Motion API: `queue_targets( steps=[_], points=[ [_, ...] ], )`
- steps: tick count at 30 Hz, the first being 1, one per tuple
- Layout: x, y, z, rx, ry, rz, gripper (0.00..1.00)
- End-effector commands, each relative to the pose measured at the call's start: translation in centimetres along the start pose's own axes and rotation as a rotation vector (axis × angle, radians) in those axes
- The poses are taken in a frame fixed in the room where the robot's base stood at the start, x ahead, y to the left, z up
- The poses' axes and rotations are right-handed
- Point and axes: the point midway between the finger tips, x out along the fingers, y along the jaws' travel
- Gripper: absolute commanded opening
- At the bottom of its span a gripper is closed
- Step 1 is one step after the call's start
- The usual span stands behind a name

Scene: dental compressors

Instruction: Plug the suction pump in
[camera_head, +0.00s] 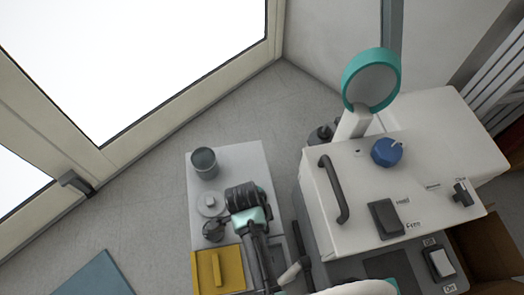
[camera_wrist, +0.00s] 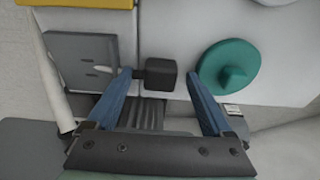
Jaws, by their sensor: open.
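In the wrist view, my gripper (camera_wrist: 158,78) is open, with its two blue fingers spread apart. A small black block (camera_wrist: 161,73) with a short stem on its left shows between the fingertips. I cannot tell whether it is a plug or whether the fingers touch it. A grey square plate (camera_wrist: 82,50) with small marks lies left of the block, and a teal round piece (camera_wrist: 229,68) lies right of it. I cannot identify the suction pump for certain. In the head view, my arm reaches over the low white unit and hides part of it.
The low white unit (camera_head: 240,153) carries a dark cup (camera_head: 204,163), a grey disc (camera_head: 210,203) and a yellow tray (camera_head: 231,266). A white machine (camera_head: 340,237) with a black handle (camera_head: 334,190), a blue knob (camera_head: 386,152) and switches stands right.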

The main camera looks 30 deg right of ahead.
Motion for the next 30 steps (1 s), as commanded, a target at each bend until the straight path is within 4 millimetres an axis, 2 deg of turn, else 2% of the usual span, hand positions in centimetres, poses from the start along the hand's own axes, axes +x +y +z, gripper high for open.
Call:
queue_targets(
  steps=[2,16,24,26,30],
  points=[
    [0.0,0.0,0.0,0.0,0.0,0.0,0.85],
    [0.0,0.0,0.0,0.0,0.0,0.0,0.0],
    [-0.4,0.0,-0.1,0.0,0.0,0.0,0.0],
    [-0.9,0.0,-0.1,0.0,0.0,0.0,0.0],
    [-3.3,0.0,-0.5,0.0,0.0,-0.002,0.0]
  ],
)
